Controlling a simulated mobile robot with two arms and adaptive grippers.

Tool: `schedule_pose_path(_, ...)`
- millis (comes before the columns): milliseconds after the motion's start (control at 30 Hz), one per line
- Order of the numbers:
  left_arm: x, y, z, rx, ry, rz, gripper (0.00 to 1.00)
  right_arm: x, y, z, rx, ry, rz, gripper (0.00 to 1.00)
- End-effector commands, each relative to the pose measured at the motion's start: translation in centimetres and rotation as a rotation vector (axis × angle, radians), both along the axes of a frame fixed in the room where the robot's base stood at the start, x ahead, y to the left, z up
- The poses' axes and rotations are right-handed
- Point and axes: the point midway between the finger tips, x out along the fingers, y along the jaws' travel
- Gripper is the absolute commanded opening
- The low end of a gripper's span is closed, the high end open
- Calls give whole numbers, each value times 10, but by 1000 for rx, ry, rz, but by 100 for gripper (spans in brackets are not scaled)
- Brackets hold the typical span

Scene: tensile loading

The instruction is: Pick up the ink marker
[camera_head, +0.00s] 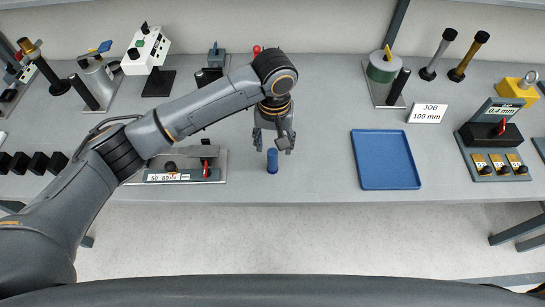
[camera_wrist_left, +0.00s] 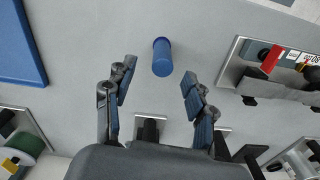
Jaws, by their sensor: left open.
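The ink marker looks to be the blue cylinder (camera_head: 272,160) standing upright on the grey bench, near its front edge in the head view. In the left wrist view the blue cylinder (camera_wrist_left: 162,57) lies ahead of the fingertips, roughly midway between them. My left gripper (camera_head: 275,140) is open and empty, pointing down just above and behind the cylinder in the head view. Its two fingers with blue pads (camera_wrist_left: 160,90) are spread apart in the wrist view, not touching the cylinder. My right gripper is not in view.
A blue tray (camera_head: 386,187) lies to the right of the cylinder. A fixture with a red lever (camera_head: 206,170) stands close on the left, partly behind my arm. A "JOB 100 mm" card (camera_head: 427,113) stands behind the tray. Bare bench separates cylinder and tray.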

Motion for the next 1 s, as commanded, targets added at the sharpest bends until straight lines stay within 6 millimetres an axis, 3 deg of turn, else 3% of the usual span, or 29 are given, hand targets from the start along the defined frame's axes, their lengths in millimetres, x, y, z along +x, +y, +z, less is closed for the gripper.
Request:
schedule_pose_path(67,0,1,-13,2,1,1,55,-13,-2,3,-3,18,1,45)
schedule_pose_path(167,0,0,-25,0,1,0,55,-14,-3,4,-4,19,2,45)
schedule_pose_path(400,-2,2,-42,2,0,-1,55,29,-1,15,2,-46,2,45)
schedule_pose_path(500,-5,4,-58,2,2,0,55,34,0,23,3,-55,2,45)
schedule_pose_path(700,-5,4,-82,0,-1,-2,55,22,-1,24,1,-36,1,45)
schedule_pose_path(933,-5,4,-84,-1,-2,-3,55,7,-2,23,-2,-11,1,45)
schedule_pose_path(967,-5,4,-84,-1,-2,-3,53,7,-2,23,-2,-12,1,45)
schedule_pose_path(1000,-5,4,-84,-1,-2,-2,45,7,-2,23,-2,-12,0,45)
